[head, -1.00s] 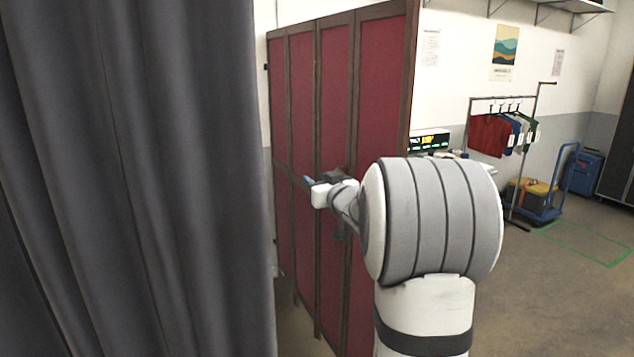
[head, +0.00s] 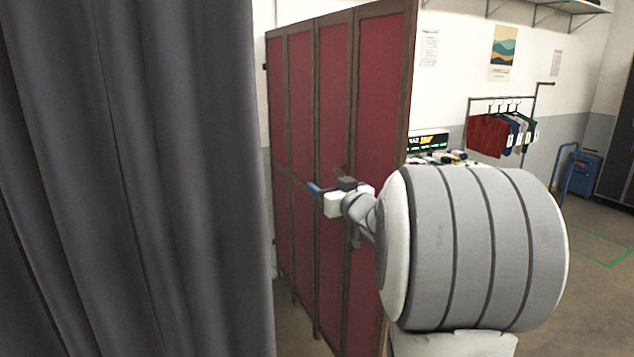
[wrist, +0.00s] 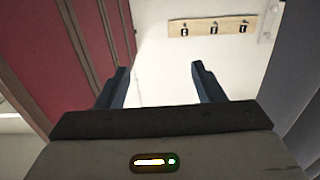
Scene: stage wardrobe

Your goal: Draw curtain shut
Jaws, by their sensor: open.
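The dark grey curtain (head: 140,180) hangs in folds down the left part of the head view, with its right edge free. In the wrist view a dark grey strip at the right side (wrist: 300,80) looks like the curtain. My gripper (head: 315,188) is in front of the red folding screen, to the right of the curtain's edge and apart from it. In the wrist view my gripper (wrist: 158,80) is open, with nothing between its two fingers.
A red folding screen (head: 380,110) with dark wooden frames stands right of the curtain, close behind my gripper. A wooden hook rail (wrist: 212,26) is on the white wall ahead. A clothes rail with shirts (head: 488,135) and a blue trolley (head: 562,172) stand at the back right.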

